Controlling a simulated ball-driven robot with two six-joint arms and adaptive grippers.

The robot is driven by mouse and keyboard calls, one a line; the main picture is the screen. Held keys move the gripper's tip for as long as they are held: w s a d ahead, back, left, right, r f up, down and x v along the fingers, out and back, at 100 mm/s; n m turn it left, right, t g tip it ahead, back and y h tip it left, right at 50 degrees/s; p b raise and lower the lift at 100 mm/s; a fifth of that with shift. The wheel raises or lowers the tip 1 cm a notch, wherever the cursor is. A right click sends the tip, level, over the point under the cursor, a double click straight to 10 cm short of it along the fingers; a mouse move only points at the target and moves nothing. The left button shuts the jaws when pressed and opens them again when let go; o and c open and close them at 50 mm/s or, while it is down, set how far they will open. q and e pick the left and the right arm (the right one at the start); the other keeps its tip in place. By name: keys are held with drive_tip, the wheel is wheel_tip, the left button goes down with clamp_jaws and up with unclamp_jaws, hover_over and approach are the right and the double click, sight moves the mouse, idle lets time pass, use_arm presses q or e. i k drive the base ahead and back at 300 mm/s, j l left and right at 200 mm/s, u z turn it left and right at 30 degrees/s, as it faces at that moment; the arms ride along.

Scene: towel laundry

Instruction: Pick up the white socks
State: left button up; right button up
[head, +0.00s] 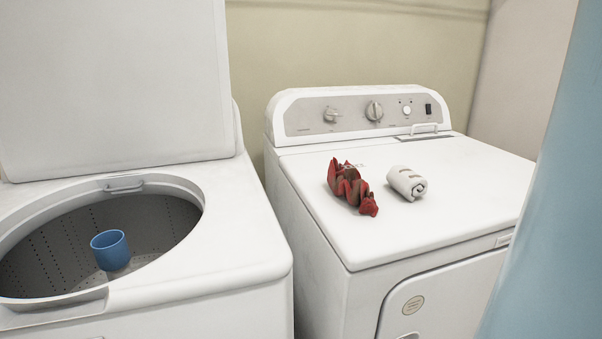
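The white socks appear as a small rolled white bundle (406,183) lying on top of the white dryer (440,225), right of its middle. The spiral of the roll shows at its right end. Neither of my grippers is in the head view, and nothing is touching the bundle except the dryer top.
A crumpled red and dark cloth (351,187) lies just left of the white bundle. At left, the washer (215,250) has its lid (110,80) raised and a blue cylinder (110,249) inside its drum. A blurred light-blue surface (545,230) blocks the right edge.

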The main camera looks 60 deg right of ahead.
sight(409, 183)
drive_tip(key=z, duration=2.85)
drive_tip(key=j+z, duration=0.1)
drive_tip(key=z, duration=0.3)
drive_tip(key=k+z, duration=0.1)
drive_tip(key=z, duration=0.3)
